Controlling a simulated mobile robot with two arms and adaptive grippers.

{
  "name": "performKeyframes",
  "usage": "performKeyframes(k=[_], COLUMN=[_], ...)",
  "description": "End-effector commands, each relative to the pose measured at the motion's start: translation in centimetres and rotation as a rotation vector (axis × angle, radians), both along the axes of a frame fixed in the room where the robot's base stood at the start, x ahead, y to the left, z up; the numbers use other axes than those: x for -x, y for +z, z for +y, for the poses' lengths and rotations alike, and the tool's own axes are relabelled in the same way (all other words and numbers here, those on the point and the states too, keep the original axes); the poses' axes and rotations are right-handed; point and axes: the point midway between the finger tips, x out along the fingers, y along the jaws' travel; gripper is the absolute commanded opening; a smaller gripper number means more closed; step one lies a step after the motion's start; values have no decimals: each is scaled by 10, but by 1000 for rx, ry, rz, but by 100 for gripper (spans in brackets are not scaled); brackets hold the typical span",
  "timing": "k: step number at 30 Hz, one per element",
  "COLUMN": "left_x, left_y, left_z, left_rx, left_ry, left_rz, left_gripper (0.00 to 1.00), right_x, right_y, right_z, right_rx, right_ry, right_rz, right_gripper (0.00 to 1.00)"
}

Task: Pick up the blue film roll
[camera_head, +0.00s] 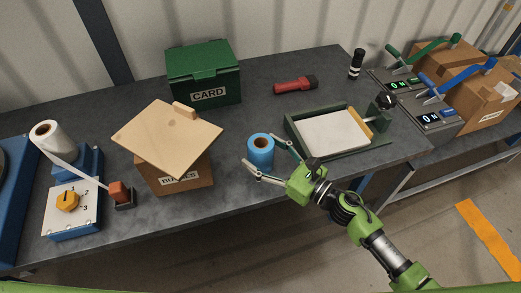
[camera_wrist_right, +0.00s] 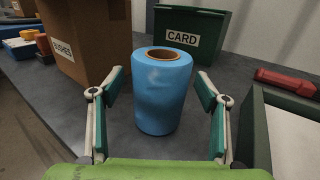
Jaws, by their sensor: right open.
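The blue film roll (camera_head: 261,150) stands upright on the dark grey bench, between the cardboard box and the green-framed tray. In the right wrist view the film roll (camera_wrist_right: 162,95) is upright and centred, with a brown core showing at its top. My right gripper (camera_head: 262,157) is open, with its fingers reaching toward the roll from the front right. In the wrist view the right gripper's fingers (camera_wrist_right: 163,88) are spread to either side of the roll, with a gap on each side. My left gripper is not in view.
A cardboard box (camera_head: 176,183) with a tilted board (camera_head: 160,138) on top stands left of the roll. The tray (camera_head: 292,131) lies close on the right. A green CARD bin (camera_head: 197,73) and a red flashlight (camera_head: 295,85) are behind. Bench around the roll's front is clear.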

Motion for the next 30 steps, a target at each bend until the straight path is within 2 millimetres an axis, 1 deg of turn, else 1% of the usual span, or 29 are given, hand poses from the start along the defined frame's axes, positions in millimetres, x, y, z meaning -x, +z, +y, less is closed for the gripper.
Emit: performKeyframes(k=[3,9,11,12,14,15,25,29,30], left_x=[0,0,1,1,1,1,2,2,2], left_y=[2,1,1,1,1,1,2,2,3], left_z=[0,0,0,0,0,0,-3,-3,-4], left_rx=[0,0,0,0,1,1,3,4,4], left_ry=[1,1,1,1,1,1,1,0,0], left_rz=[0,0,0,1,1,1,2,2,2], left_gripper=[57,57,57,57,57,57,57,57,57], right_x=[-4,-4,-4,-4,-4,-4,-4,-4,-4], right_y=[0,-1,-1,-1,-1,-1,2,11,16], right_z=[5,5,4,4,4,4,4,5,5], right_rx=[1,1,1,1,1,1,0,1,1], right_ry=[-1,-1,-1,-1,-1,-1,0,1,2], right_rz=[0,0,0,0,0,0,-3,-4,-6], right_gripper=[68,68,53,42,27,17,17,17,17])
